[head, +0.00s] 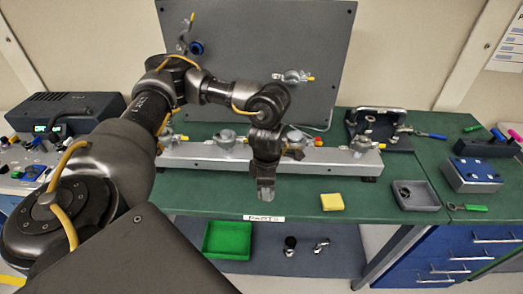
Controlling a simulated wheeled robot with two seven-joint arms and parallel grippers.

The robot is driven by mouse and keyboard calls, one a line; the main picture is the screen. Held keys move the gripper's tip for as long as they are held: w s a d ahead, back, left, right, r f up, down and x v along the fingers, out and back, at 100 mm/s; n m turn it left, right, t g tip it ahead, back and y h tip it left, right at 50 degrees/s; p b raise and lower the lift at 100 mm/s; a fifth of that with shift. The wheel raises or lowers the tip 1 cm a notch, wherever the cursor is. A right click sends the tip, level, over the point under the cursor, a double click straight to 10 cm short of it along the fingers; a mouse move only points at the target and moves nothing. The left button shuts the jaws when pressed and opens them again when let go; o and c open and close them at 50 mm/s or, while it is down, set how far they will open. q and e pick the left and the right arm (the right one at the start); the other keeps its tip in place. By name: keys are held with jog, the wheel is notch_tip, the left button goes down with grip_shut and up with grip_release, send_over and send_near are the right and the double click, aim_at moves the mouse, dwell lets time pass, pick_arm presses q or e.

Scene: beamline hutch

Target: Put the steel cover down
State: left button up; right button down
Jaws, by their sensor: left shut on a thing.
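My left gripper (265,182) points down in front of the long grey rail, over the front part of the green bench. It is shut on a small grey metal piece, which I take to be the steel cover (264,204); the fingers hide much of it. I cannot tell whether its lower end touches the bench. A white label reading PARTS (264,218) is on the bench's front edge, just below it in the picture. My right gripper is not in view.
The grey rail (200,155) carries several metal fittings. A yellow pad (332,202), a grey tray (416,195) and a blue box (470,175) stand to the right. A green tray (228,240) is on the lower shelf. The green bench (295,194) is clear between label and pad.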

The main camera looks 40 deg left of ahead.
pick_arm(q)
jog(key=a+f, duration=0.1)
jog(key=w+a+f, duration=0.1)
jog(key=f, duration=0.1)
jog(key=shift+w, duration=0.1)
jog(key=shift+a+f, duration=0.4)
jog(key=shift+f, duration=0.05)
jog(key=shift+w+f, duration=0.1)
jog(key=shift+f, duration=1.45)
jog(key=o, duration=1.1)
jog(key=shift+c, duration=0.2)
notch_tip(320, 180, up, 12)
